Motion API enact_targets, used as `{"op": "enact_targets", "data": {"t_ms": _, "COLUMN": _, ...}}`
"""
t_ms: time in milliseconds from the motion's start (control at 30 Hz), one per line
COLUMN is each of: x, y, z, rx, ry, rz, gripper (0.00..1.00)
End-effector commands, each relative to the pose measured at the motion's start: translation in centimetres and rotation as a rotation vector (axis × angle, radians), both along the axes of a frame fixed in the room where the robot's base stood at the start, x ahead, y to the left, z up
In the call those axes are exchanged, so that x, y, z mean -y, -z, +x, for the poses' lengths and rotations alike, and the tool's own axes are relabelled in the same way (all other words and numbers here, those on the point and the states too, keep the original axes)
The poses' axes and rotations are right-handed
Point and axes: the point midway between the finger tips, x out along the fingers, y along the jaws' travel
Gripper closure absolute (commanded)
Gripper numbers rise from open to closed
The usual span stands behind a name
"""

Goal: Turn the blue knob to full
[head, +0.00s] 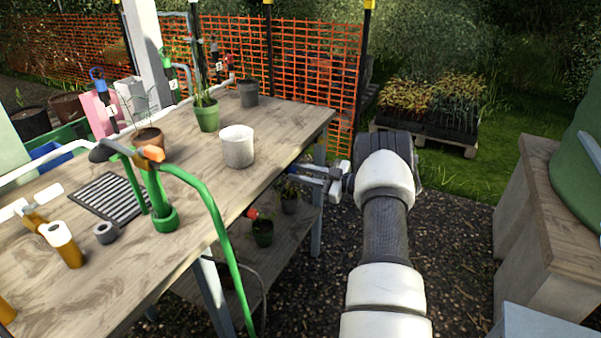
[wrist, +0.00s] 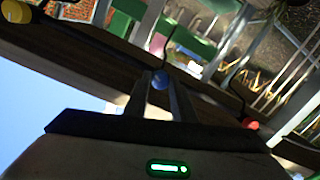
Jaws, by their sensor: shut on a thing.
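The blue knob (wrist: 160,82) shows in the wrist view as a small round blue cap between the two finger ends of my gripper (wrist: 160,94). My gripper is shut on it, with the fingers on either side of the cap. In the head view my gripper (head: 302,173) points left at the near-right side of the wooden table (head: 285,125), just below its top. There the knob is hidden, and I cannot read how far it is turned.
A red knob (wrist: 250,124) is right of my gripper in the wrist view, and a yellow one (wrist: 15,11) is at the upper left. Potted plants (head: 262,232) stand on the shelf under the table. Gravel (head: 460,225) lies open to the right.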

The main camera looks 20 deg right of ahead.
Motion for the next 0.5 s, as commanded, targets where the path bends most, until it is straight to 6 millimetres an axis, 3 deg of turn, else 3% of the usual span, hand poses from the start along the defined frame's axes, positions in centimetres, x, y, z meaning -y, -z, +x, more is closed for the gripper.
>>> {"op": "enact_targets", "data": {"t_ms": 500, "x": 0.13, "y": 0.27, "z": -0.14, "rx": -0.305, "ry": 0.0, "rz": 0.387, "gripper": 0.99}}
